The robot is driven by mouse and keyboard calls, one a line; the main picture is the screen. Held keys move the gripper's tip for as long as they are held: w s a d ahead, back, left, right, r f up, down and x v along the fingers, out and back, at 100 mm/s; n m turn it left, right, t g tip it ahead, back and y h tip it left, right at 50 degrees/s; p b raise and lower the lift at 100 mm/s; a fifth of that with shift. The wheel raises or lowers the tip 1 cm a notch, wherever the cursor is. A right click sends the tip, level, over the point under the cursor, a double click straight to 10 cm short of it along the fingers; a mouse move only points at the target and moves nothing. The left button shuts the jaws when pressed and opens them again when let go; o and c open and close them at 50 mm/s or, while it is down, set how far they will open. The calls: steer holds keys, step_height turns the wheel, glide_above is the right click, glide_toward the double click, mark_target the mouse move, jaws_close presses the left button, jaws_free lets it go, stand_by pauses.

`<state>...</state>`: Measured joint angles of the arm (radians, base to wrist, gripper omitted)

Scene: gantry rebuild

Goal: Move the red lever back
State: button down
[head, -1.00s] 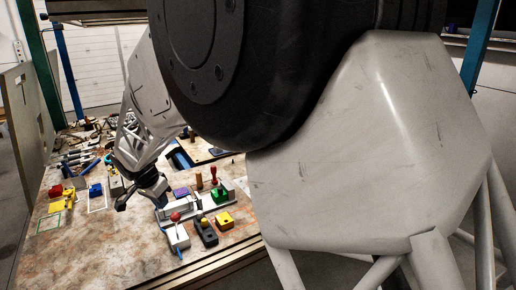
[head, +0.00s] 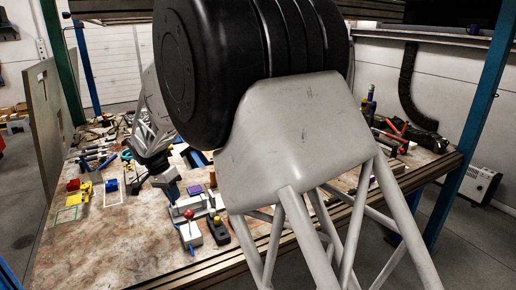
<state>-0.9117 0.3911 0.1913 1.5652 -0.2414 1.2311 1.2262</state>
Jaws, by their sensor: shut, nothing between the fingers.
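The red lever is a red ball knob (head: 189,214) on a white box (head: 191,236) near the front edge of the workbench. The knob stands above the box. My gripper (head: 172,193) is behind and slightly left of the knob in the picture, small and partly dark. It is shut with nothing in it. A gap shows between it and the knob, but the depth between them is hard to judge. My own arm hides the bench to the right of the lever.
A dark box with a yellow button (head: 217,221) stands just right of the lever box. A metal rail fixture (head: 179,210) lies behind it. Yellow, red and blue parts (head: 84,193) lie at the left. The front left of the workbench (head: 110,240) is clear.

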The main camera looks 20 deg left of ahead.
steer(key=a+r, duration=0.7)
steer(key=r, duration=0.3)
steer(key=w+d+r, duration=0.1)
steer(key=d+r, duration=0.2)
steer(key=d, duration=0.8)
steer(key=w+d+r+y, duration=0.1)
steer(key=d+r, duration=0.2)
steer(key=d, duration=0.9)
steer(key=w+d+r+n, duration=0.1)
steer(key=d+r, duration=0.2)
steer(key=d, duration=0.9)
steer(key=shift+r+y, duration=0.15)
steer(key=shift+y, duration=0.25)
